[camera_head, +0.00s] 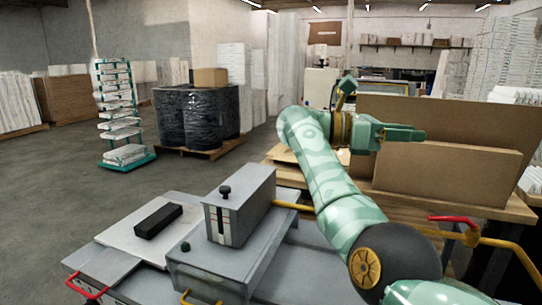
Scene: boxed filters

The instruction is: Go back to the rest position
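My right arm (335,185), pale green, comes in from the lower right and bends up toward the middle of the view. My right gripper (402,133) is at its far end, pointing right, in front of the brown boxes. I see it side-on, so the gap between its fingers is unclear. Nothing shows held in it. A large flat brown box (450,178) stands upright on the wooden table (510,205), with a taller brown box (445,108) behind it. The arm hides the left parts of both boxes. My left arm and gripper do not show.
A grey metal machine (240,207) stands at the front with a black block (158,221) on its flat top. A green rack (118,110) and a black-wrapped pallet load (198,120) stand on the left. The floor between them and the machine is open.

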